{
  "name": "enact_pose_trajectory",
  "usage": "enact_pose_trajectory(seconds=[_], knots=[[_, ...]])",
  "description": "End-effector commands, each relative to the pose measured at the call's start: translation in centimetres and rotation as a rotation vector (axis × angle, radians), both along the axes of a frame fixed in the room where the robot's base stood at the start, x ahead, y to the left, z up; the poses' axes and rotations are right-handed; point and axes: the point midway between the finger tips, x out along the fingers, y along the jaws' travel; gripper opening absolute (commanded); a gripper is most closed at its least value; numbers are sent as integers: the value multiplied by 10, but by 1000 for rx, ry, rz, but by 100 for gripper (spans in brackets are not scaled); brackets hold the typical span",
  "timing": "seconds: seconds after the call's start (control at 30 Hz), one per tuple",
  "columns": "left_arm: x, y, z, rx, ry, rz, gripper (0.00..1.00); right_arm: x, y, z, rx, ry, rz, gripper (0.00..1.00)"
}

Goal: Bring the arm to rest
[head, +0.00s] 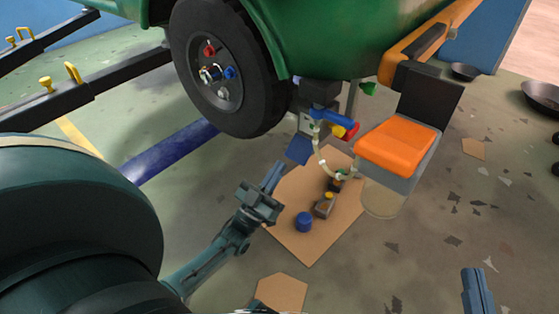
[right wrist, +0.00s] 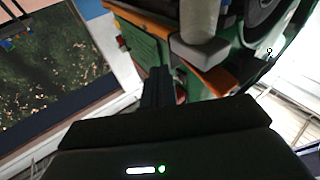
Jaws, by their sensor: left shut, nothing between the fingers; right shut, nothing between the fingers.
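My left gripper (head: 274,177) is shut and empty. It hangs over the floor beside the left corner of the cardboard sheet, below the wheel. My right gripper (head: 472,272) shows only in part at the lower right edge of the head view. It also shows in the right wrist view (right wrist: 158,72), where its fingers are together with nothing between them. In that view it points towards the green and orange vehicle body. The rest of my right arm is out of the head view.
The green rickshaw (head: 330,35) with its black wheel (head: 262,95) fills the top. An orange-topped seat (head: 398,147) stands at right. A cardboard sheet (head: 300,245) holds a blue cap (head: 304,222) and small parts. Dark bowls (head: 541,97) lie far right. Lower-right floor is mostly clear.

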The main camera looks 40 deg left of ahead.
Motion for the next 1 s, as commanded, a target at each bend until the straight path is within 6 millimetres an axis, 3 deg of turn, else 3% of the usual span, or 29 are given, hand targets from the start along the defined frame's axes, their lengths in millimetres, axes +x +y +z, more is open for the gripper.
enact_pose_trajectory(seconds=[0.1,0.3,0.63,0.77,1.0], knots=[[-13,1,-26,0,1,0,0,0,0,-3,7,-1,4,0],[-27,2,-51,0,-1,0,0,0,1,-3,16,-1,9,0],[-32,3,-58,0,-4,-1,0,0,2,0,22,-5,14,0],[-32,3,-42,0,-4,0,0,1,0,8,5,15,4,0],[-32,3,26,0,-4,0,0,3,-14,16,-117,163,-70,0]])
